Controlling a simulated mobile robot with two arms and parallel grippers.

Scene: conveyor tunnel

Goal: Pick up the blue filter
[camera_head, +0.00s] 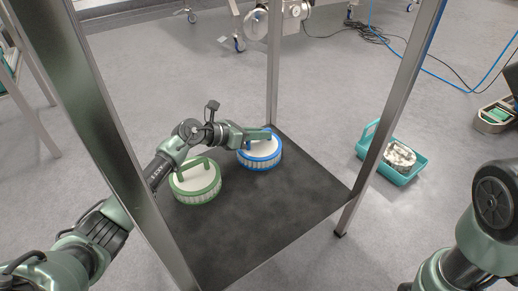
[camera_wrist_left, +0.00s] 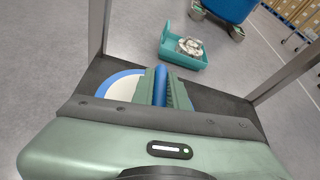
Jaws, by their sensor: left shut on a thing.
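The blue filter (camera_head: 260,158) is a round white drum with a blue rim. It stands on the dark shelf (camera_head: 255,215) inside the metal frame. My left gripper (camera_head: 268,136) reaches in from the left and is shut on the filter's blue handle. In the left wrist view, the blue handle (camera_wrist_left: 160,86) sits between the fingers, and the white top with its blue rim (camera_wrist_left: 122,84) shows to the left. A green filter (camera_head: 195,180) stands on the same shelf, to the left and nearer. My right gripper is not visible; only part of that arm shows at the right edge.
Metal posts (camera_head: 395,95) stand around the shelf, and my left arm passes close to the front left post (camera_head: 110,140). A teal basket (camera_head: 407,175) with a whitish part in it sits on the floor at right. The shelf's front part is clear.

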